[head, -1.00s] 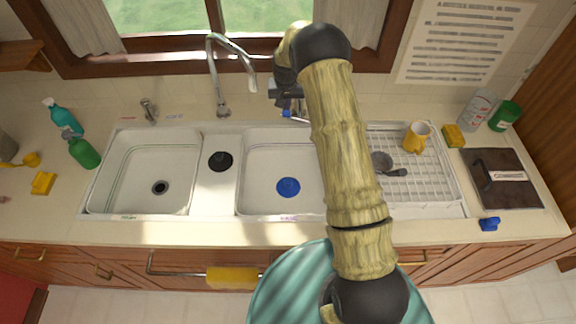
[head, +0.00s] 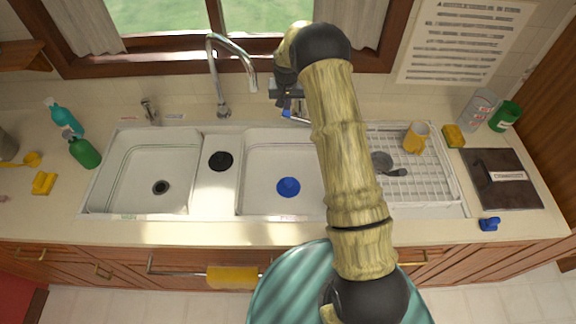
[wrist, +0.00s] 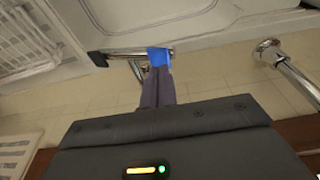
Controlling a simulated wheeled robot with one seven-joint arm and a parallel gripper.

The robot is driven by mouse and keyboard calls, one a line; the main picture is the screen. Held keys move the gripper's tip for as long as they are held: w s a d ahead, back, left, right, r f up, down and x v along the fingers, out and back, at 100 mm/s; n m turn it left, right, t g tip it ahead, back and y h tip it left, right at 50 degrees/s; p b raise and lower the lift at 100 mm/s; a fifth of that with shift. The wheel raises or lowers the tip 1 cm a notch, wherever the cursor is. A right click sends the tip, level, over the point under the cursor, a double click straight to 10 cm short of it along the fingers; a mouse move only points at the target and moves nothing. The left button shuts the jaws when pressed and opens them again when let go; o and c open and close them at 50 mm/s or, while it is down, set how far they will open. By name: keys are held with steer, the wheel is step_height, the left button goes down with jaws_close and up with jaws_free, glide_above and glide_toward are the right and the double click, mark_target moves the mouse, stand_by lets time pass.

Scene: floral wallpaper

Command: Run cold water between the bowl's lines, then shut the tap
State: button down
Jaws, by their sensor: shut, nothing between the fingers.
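The middle bowl (head: 262,175) has a blue plug (head: 288,187) on its floor, and its right side is hidden behind my arm. I cannot make out its lines or any water. The chrome spout (head: 213,62) arches toward the middle bowl, and no stream shows from it. A chrome tap lever with a blue band (wrist: 158,56) is right at my fingertips in the wrist view; its blue also shows in the head view (head: 287,113). My gripper (wrist: 158,72) is shut and empty, its tips at the blue band, seemingly touching it.
The left bowl (head: 145,150) has an open drain. A black round stopper (head: 220,161) lies on the divider. The drying rack (head: 440,180) at right holds a yellow mug (head: 416,137) and a dark ladle (head: 383,163). Green bottles stand at left; a soap pump (head: 150,110) is behind the left bowl.

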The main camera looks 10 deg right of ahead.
mark_target(287, 113)
steer(key=shift+f, duration=0.2)
stand_by(0.4)
steer(key=shift+f+b, duration=1.55)
steer(key=shift+f, duration=0.6)
step_height(287, 113, up, 7)
steer(key=p, duration=0.3)
steer(key=shift+f+p, duration=0.1)
steer(key=shift+p, duration=0.25)
steer(key=shift+d+f, duration=0.1)
steer(key=shift+d, duration=0.1)
steer(key=s+d, duration=0.2)
steer(key=d, duration=0.8)
steer(key=shift+b, duration=0.35)
